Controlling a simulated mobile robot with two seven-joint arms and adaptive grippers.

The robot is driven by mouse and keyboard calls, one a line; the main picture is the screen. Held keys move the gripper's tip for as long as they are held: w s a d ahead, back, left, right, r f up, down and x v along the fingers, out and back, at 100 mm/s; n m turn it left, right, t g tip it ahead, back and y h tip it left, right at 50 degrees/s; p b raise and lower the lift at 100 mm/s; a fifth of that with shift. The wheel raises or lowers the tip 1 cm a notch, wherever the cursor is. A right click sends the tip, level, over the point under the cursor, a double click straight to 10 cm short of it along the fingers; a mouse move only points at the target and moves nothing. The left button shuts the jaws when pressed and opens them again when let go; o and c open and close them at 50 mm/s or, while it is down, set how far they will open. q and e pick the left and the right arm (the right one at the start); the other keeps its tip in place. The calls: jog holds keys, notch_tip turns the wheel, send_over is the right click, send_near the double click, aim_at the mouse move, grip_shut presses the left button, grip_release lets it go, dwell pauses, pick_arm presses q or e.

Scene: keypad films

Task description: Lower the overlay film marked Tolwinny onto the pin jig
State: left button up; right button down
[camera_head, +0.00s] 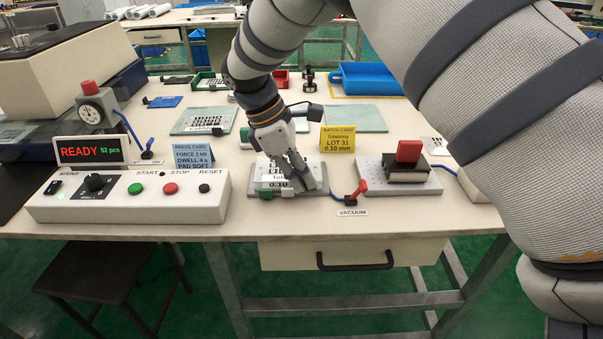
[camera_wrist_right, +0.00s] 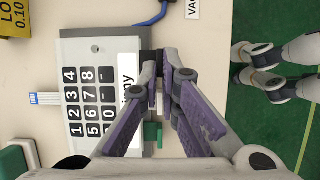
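The overlay film (camera_head: 270,170), a white keypad sheet with black key squares and the partly hidden name "Tol…", is over the grey pin jig (camera_head: 318,190) at the table's front. In the wrist view the film (camera_wrist_right: 90,95) shows number keys and the end of its name, "inny". It lies roughly square with the jig; whether it touches it or hovers just above, I cannot tell. The pins are not clear. My right gripper (camera_head: 296,186), also in the wrist view (camera_wrist_right: 163,75), appears nearly closed on the film's front edge. My left gripper is not in view.
A yellow match card (camera_head: 337,139) stands behind the jig. The red vacuum lever (camera_head: 357,190) and a perforated plate (camera_head: 425,184) bearing a red-topped block (camera_head: 408,152) are to its right. A control box (camera_head: 130,208) is to its left. Another keypad sheet (camera_head: 205,118) lies behind.

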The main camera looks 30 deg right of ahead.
jog(key=shift+f, duration=0.7)
jog(key=c, duration=1.7)
grip_release()
jog(key=v, duration=1.2)
jog(key=shift+f, duration=0.1)
